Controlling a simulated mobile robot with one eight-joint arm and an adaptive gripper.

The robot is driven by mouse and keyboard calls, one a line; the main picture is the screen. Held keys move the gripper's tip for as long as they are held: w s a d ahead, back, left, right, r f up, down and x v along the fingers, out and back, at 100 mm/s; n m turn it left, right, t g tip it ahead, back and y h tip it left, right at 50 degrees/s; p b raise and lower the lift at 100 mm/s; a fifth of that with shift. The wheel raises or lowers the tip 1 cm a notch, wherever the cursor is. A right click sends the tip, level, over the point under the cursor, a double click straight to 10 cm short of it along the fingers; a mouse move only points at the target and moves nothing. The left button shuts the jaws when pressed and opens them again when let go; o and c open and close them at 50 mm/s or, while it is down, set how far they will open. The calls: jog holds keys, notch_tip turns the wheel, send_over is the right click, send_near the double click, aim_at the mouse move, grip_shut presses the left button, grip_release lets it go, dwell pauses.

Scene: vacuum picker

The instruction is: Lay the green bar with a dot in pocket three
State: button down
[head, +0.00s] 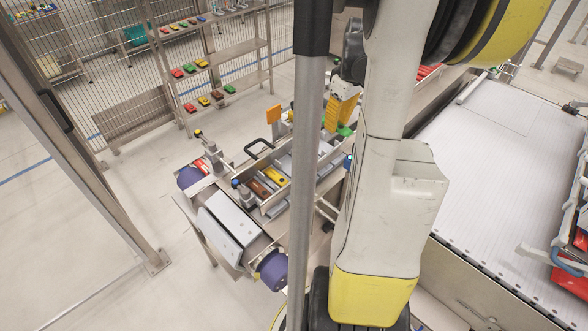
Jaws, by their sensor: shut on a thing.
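My gripper (343,127) shows as a small yellow and white shape just left of my large arm link, over the far right part of the workstation. It is shut on a green bar (346,131), of which only a little shows beneath it. I cannot make out a dot on the bar at this size. Left of it and nearer, a grey tray (283,204) holds a yellow bar (276,177) and a brown bar (259,188). Pocket numbers cannot be read, and my grey column and arm hide the right part of the workstation.
A white slanted panel (229,224) with purple rollers (273,271) stands at the near left. An orange plate (273,114) stands upright behind the tray. A shelf rack (215,62) with several coloured bars is at the back. A wide white conveyor (500,150) lies right.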

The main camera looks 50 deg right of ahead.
notch_tip(320, 180, down, 4)
jog(key=w+b, duration=0.1)
jog(key=b, duration=0.3)
send_over(293, 168)
jog(key=f, duration=0.5)
jog(key=shift+s+f, duration=0.25)
jog(key=shift+f, duration=0.15)
jog(key=shift+f+b, duration=0.5)
jog(key=shift+f, duration=1.5)
jog(key=shift+f+b, duration=0.6)
jog(key=shift+f, duration=0.05)
jog(key=c, duration=1.2)
grip_release()
jog(key=shift+r, duration=0.1)
